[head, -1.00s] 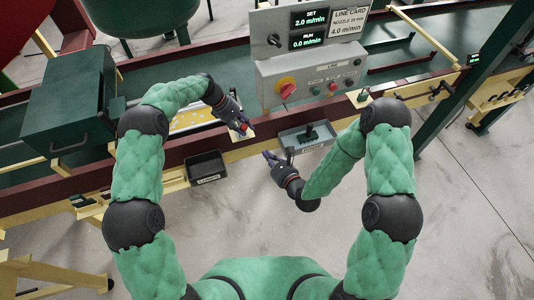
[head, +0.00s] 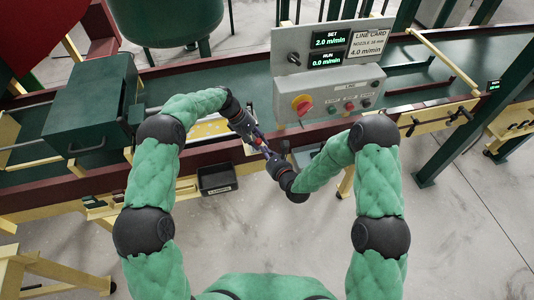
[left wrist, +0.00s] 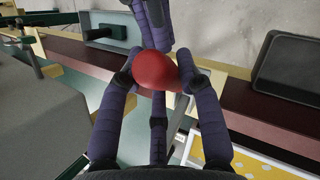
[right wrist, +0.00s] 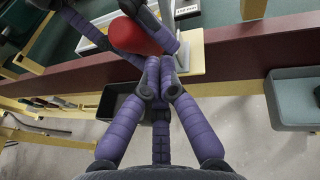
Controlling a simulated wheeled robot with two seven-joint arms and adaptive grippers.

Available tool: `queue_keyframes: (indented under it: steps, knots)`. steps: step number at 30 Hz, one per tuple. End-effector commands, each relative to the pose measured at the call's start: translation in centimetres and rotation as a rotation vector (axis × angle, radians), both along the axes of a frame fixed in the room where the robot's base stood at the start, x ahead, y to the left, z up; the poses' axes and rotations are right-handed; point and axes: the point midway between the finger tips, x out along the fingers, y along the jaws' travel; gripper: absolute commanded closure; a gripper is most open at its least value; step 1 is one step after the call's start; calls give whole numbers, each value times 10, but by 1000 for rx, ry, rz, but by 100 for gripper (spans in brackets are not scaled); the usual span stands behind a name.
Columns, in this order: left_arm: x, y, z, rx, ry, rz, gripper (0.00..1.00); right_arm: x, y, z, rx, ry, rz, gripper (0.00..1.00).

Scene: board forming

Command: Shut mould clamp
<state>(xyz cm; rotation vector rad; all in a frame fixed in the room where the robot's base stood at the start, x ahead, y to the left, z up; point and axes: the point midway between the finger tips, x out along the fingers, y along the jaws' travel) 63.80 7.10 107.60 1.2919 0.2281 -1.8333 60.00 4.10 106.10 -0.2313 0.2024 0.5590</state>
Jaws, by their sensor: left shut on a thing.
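A red rounded knob (left wrist: 155,70) sits between the fingertips of my left gripper (left wrist: 160,82), which is shut on it. It also shows in the right wrist view (right wrist: 135,36) and is small in the head view (head: 257,141). A pale metal bar (left wrist: 183,128) lies below it; I cannot tell whether the two join. The clamp's body is mostly hidden by my fingers. My right gripper (right wrist: 158,65) has its fingertips drawn together with nothing visible between them. It is very close to the knob and the left fingers; contact is unclear.
A dark red rail (right wrist: 250,60) runs along the line's front. A black bin (head: 217,180) hangs below left and a grey tray (right wrist: 300,98) sits at the right. The control box (head: 330,93) stands just behind my grippers. The floor in front is open.

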Motion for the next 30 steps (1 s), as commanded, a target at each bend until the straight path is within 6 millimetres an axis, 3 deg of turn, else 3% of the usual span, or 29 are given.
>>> queue_keyframes:
  steps: [19, 20, 22, 30]
  knots:
    - [-3, -2, -2, -1, 10, -3, 100, 13, 6, 14, 2, -13, -1, 100]
    - [-3, -2, -2, -2, 9, -3, 63, 13, 6, 14, 2, -15, -1, 100]
    - [-4, -3, -2, -2, 10, -5, 43, 14, 6, 15, 3, -17, -1, 100]
    - [-2, -1, -1, 0, 7, -3, 40, 12, 6, 12, 1, -9, -1, 100]
